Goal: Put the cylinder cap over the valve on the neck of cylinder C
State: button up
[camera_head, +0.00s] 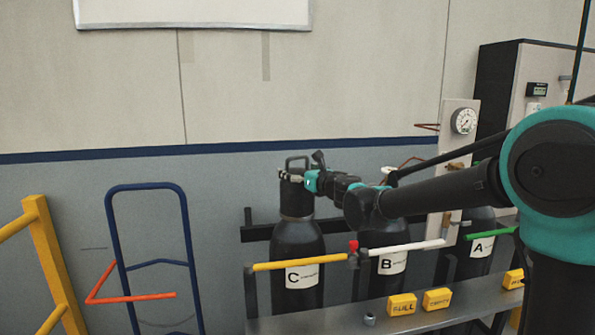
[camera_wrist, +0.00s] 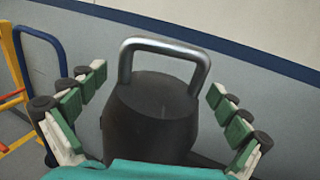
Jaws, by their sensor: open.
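The dark cylinder cap (camera_head: 297,203) is upright on the neck of cylinder C (camera_head: 297,243), in line with it, and the valve is hidden. The cylinder carries a white label with a C. In the wrist view the cap (camera_wrist: 150,118) has a flat top and a grey metal loop handle. My gripper (camera_head: 289,177) is at the upper part of the cap, coming from the right. In the wrist view my gripper (camera_wrist: 157,80) is open, one green-padded finger on each side of the cap, with gaps showing. I cannot tell whether the cap is fully seated.
Cylinder B (camera_head: 383,240) and cylinder A (camera_head: 480,224) stand to the right in the rack. A yellow bar (camera_head: 300,262) crosses in front of cylinder C. A blue hand truck (camera_head: 158,263) and a yellow railing (camera_head: 45,250) are at left. Yellow blocks (camera_head: 402,304) sit on the front ledge.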

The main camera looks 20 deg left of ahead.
jog(key=v, duration=1.2)
